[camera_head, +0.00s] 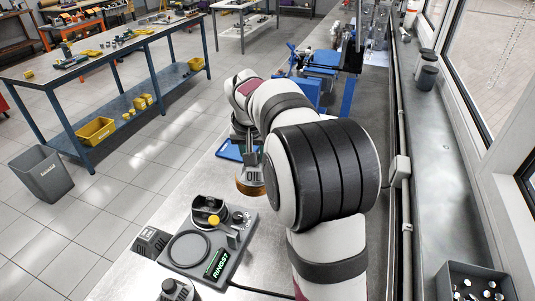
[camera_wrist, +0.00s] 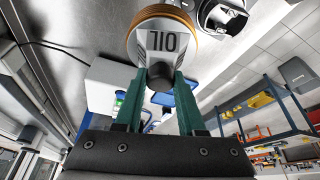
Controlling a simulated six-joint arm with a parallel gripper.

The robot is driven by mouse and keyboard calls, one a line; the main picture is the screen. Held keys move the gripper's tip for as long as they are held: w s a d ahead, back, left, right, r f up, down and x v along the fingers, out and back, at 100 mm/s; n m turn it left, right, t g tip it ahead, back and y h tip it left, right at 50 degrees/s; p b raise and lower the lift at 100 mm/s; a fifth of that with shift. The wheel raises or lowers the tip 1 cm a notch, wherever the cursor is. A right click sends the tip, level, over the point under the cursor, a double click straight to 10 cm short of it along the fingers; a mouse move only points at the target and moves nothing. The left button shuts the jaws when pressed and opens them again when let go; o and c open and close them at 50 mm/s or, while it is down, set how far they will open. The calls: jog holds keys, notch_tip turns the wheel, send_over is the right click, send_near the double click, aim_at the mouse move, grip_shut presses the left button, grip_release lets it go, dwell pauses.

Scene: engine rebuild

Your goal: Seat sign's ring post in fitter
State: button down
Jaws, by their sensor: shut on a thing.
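My gripper (camera_wrist: 162,80) is shut on the dark knob (camera_wrist: 170,96) of a round piece marked with letters like OIL (camera_wrist: 163,40), which has a golden-brown rim. In the head view this piece (camera_head: 251,187) hangs under my gripper (camera_head: 252,160), partly hidden by my arm. I take it for the sign; its ring post cannot be made out. Part of a device (camera_wrist: 222,14) shows at the wrist view's top edge.
A dark ring (camera_head: 188,249) lies on the base. A small lettered block (camera_head: 150,242) stands left of it, and a dark knobbed item (camera_head: 176,290) is in front. A bin of small parts (camera_head: 474,284) is at lower right. Bare bench lies left of the held piece.

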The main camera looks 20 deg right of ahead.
jog(key=s+a+r+n+y, duration=0.25)
jog(key=s+a+n, duration=0.25)
jog(key=s+a, duration=0.6)
jog(key=w+a+f+m+h, duration=0.1)
jog(key=w+a+f, duration=0.4)
jog(key=f, duration=0.3)
jog(key=w+a+f+m, duration=0.1)
jog(key=w+a+f, duration=0.3)
jog(key=f, duration=0.4)
jog(key=shift+w+a+h, duration=0.35)
jog(key=shift+a, duration=0.2)
jog(key=shift+f, duration=1)
dwell(0.3)
dwell(0.4)
grip_release()
dwell(0.3)
dwell(0.4)
